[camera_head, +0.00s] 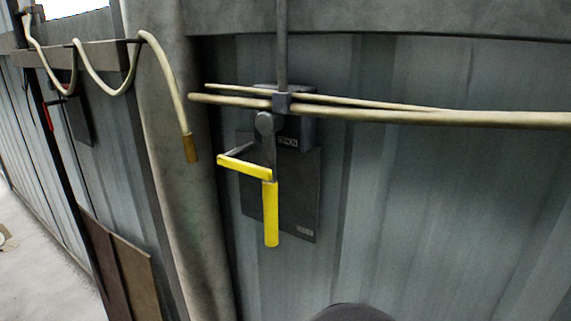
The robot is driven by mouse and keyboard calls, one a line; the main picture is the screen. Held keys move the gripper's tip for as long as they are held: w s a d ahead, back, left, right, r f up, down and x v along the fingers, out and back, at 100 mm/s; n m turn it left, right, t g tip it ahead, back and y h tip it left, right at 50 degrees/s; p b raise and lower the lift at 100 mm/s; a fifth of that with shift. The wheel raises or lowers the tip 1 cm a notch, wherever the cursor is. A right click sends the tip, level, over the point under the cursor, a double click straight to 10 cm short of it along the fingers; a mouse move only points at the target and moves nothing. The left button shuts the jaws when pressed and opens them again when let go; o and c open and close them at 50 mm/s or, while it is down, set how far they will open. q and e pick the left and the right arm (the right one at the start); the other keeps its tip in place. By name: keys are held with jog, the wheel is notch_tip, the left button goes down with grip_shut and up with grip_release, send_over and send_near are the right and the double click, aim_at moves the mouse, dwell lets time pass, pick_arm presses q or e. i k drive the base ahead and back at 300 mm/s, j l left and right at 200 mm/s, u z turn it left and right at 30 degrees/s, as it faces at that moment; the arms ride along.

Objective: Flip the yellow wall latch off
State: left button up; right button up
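The yellow wall latch (270,213) is at the middle of the head view, on a dark plate (303,190) fixed to the corrugated metal wall. Its yellow handle hangs straight down from a grey pivot, and a second yellow bar (243,167) sticks out to the left at its top. Neither of my grippers is in view, so nothing is seen touching the latch.
Beige cables or pipes (450,116) run across the wall just above the latch. A thick round column (178,200) stands left of it, with a looped hose (150,45) ending in a brass tip. Brown panels (125,265) lean at lower left. A dark rounded shape (352,312) shows at the bottom edge.

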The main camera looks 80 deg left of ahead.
aim_at(228, 159)
jog(key=u, duration=0.85)
jog(key=k+j+u, duration=0.1)
jog(key=u, duration=1.2)
jog(key=j+u, duration=0.15)
jog(key=u, duration=0.3)
